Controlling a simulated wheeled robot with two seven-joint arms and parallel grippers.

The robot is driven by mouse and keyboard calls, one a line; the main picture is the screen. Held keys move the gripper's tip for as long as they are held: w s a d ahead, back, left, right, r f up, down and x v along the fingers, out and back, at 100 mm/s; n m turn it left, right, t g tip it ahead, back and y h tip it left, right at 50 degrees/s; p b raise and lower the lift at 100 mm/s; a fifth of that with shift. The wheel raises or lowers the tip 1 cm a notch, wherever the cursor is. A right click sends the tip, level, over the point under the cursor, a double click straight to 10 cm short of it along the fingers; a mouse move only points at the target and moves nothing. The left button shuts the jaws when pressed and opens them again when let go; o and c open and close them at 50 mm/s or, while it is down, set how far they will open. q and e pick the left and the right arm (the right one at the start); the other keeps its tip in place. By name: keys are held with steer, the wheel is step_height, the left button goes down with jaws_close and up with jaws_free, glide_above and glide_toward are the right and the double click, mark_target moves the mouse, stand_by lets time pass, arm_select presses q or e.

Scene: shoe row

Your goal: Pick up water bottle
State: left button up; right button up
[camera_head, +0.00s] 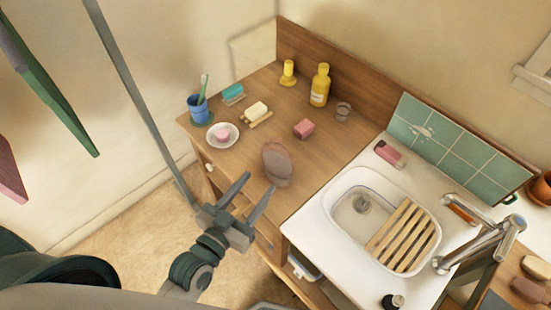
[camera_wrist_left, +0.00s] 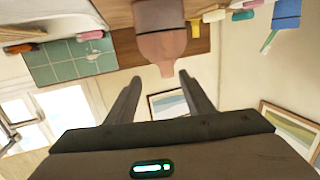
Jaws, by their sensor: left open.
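A brownish-pink bottle (camera_head: 277,163), which I take for the water bottle, is at the front edge of the wooden counter. In the left wrist view the bottle (camera_wrist_left: 162,44) shows a wide body narrowing to a neck that points towards the gap between my fingers. My left gripper (camera_head: 258,182) is open and empty, just in front of the bottle and apart from it. Its fingers also show in the left wrist view (camera_wrist_left: 160,82), one on each side below the neck. My right gripper is out of view.
A white sink (camera_head: 310,225) lies to the right. The floor at left is clear.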

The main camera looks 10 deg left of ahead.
mark_target(276, 148)
arm_select(q)
steer(key=shift+w+a+r+t, duration=0.1)
steer(key=shift+a+r+t, duration=0.1)
steer(key=shift+r+t, duration=0.6)
steer(key=shift+r, duration=0.2)
steer(key=shift+w, duration=0.15)
steer(key=x, duration=0.4)
steer(key=b+x, duration=0.1)
steer(key=x, duration=0.3)
steer(key=b+x, duration=0.1)
steer(key=x, duration=0.3)
steer(key=shift+f, duration=0.3)
steer(key=shift+b, duration=0.3)
